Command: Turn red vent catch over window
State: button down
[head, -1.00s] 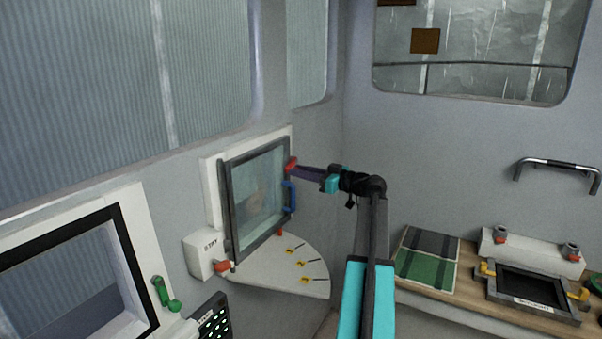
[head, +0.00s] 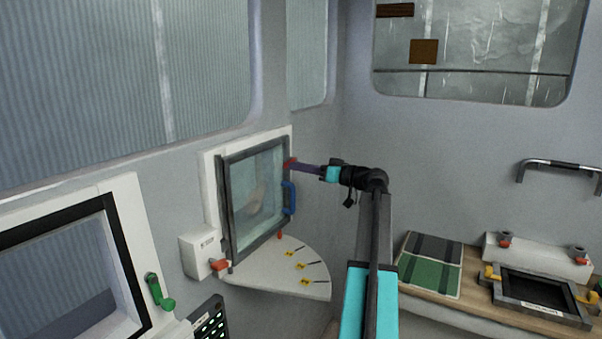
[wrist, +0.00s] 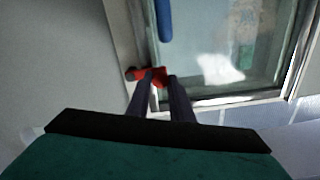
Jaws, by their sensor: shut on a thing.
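The red vent catch (head: 290,162) sits at the upper right corner of the framed vent window (head: 255,200). My gripper (head: 296,165) reaches it from the right. In the wrist view, the red catch (wrist: 140,73) lies at the tips of my two dark fingers (wrist: 160,78), which are shut on it. The fingers partly hide the catch. In that view the catch lies across the edge of the window frame, and its exact angle is hard to tell. A blue handle (head: 289,198) is on the window's right side, below the catch.
A white quarter-round shelf (head: 270,285) with yellow markers lies below the window. A white box (head: 200,254) with a red knob (head: 219,265) is at its left. A counter (head: 472,290) with a green cloth and a dark tray is at right.

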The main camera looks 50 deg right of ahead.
jog(key=c, duration=1.6)
grip_release()
jog(key=b+v, duration=0.4)
jog(key=v, duration=1)
